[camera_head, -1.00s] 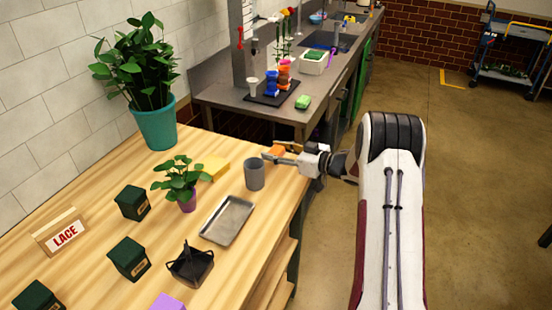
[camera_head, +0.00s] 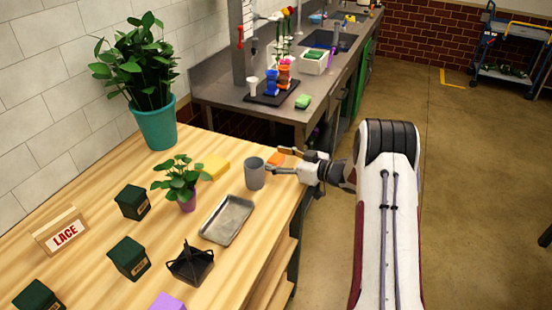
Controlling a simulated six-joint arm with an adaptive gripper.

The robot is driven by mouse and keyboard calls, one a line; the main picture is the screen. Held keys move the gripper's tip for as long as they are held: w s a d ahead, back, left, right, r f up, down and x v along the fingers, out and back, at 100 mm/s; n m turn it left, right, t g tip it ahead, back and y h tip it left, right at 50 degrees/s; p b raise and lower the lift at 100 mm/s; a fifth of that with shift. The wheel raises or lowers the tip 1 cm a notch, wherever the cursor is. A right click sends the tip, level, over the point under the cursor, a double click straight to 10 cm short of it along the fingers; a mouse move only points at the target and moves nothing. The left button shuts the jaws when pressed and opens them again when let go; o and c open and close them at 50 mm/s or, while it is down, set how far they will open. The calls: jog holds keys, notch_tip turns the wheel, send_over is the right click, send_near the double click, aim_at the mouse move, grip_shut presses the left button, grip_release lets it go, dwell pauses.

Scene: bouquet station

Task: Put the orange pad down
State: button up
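The orange pad (camera_head: 276,158) lies at the far right corner of the wooden table (camera_head: 225,266), just behind and to the right of the grey cup. My gripper (camera_head: 279,160) reaches in from the right over the table edge. Its two fingers look spread, one on the far side of the pad and one on the near side, with the near fingertip close to the cup. The pad seems to rest on the tabletop; its underside is hidden.
The grey cup (camera_head: 254,173) stands very near my fingertips. The dark counter (camera_head: 225,95) stands behind the table.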

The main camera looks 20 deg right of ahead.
aim_at(280, 161)
dwell(0.3)
jog(key=shift+v, duration=0.8)
jog(key=shift+f+v, duration=0.1)
jog(key=shift+v, duration=1.45)
jog(key=shift+f+v, duration=0.15)
jog(key=shift+v, duration=1.45)
jog(key=shift+s+a, duration=0.1)
jog(key=shift+a, duration=0.05)
